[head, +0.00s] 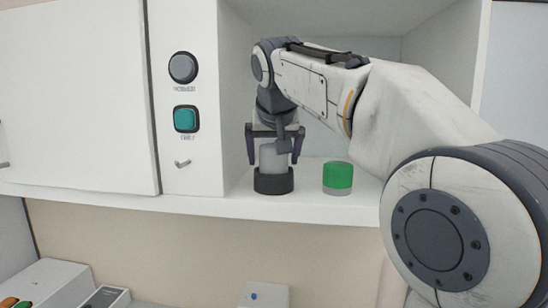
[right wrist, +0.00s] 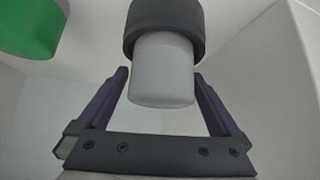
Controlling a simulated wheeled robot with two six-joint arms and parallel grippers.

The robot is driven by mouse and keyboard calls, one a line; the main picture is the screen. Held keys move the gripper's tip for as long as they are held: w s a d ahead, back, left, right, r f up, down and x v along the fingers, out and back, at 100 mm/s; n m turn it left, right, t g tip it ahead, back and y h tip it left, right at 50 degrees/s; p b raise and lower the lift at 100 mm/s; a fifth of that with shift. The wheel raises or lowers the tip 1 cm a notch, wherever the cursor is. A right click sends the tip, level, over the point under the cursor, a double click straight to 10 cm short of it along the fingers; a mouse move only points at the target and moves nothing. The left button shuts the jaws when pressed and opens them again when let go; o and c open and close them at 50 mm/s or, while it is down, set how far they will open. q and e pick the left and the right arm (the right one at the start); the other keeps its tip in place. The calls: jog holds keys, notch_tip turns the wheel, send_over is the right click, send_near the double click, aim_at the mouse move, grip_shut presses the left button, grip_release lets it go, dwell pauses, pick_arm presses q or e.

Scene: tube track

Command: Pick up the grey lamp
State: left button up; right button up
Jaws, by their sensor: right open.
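The grey lamp (head: 273,158), a light grey cylinder on a dark round base (head: 273,182), stands upright on the shelf of the open cabinet compartment. My right gripper (head: 273,150) is over it, pointing down, with one finger on each side of its grey top. In the right wrist view the lamp (right wrist: 163,70) lies between the tips of the right gripper (right wrist: 162,76). The fingers are open, with a visible gap on both sides. My left gripper is not in view.
A green-topped cylinder (head: 337,177) stands on the shelf just right of the lamp; it also shows in the right wrist view (right wrist: 30,28). A panel with a round grey knob (head: 183,67) and a teal button (head: 186,119) borders the compartment on the left. The shelf's front edge is close.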

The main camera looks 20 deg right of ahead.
jog(key=c, duration=1.4)
jog(key=shift+o, duration=0.2)
jog(key=shift+r, duration=0.15)
